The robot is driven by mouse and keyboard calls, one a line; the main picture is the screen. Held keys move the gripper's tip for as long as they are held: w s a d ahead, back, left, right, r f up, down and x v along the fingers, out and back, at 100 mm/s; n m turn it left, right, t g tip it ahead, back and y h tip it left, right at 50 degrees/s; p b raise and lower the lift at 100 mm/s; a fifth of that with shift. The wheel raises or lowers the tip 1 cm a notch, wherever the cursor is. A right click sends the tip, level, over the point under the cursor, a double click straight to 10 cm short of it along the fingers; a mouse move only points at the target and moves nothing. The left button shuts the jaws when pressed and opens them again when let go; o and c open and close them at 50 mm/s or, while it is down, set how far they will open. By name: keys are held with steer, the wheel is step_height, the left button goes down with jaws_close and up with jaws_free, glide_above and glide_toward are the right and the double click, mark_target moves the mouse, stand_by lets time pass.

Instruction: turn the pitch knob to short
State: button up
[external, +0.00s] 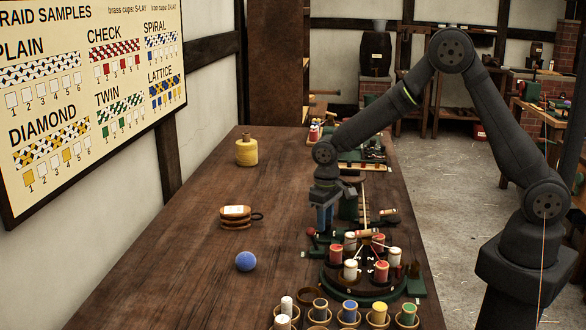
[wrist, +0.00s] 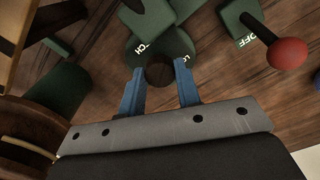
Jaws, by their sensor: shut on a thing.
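My gripper (external: 325,222) reaches down at the right side of the bench, behind the round bobbin carrier. In the wrist view its two blue fingers (wrist: 160,76) stand on either side of a dark round knob (wrist: 159,69), shut on it. The knob sits on a dark green plate (wrist: 177,42) with white lettering, partly readable as "CH" and "L". The rest of the lettering is hidden, and I cannot tell which way the knob points. In the external view the knob is not clearly visible.
A red-balled lever (wrist: 288,53) stands beside the plate, by an "OFF" label. The round carrier (external: 362,291) holds several red and white bobbins. The bench's left part is mostly clear.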

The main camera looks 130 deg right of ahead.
steer(key=m, duration=0.7)
stand_by(0.6)
steer(key=o, duration=1)
steer(key=shift+c, duration=0.2)
step_height(320, 180, up, 18)
steer(key=shift+f, duration=0.25)
steer(key=shift+w, duration=0.1)
step_height(320, 180, down, 18)
steer(key=shift+r, duration=0.25)
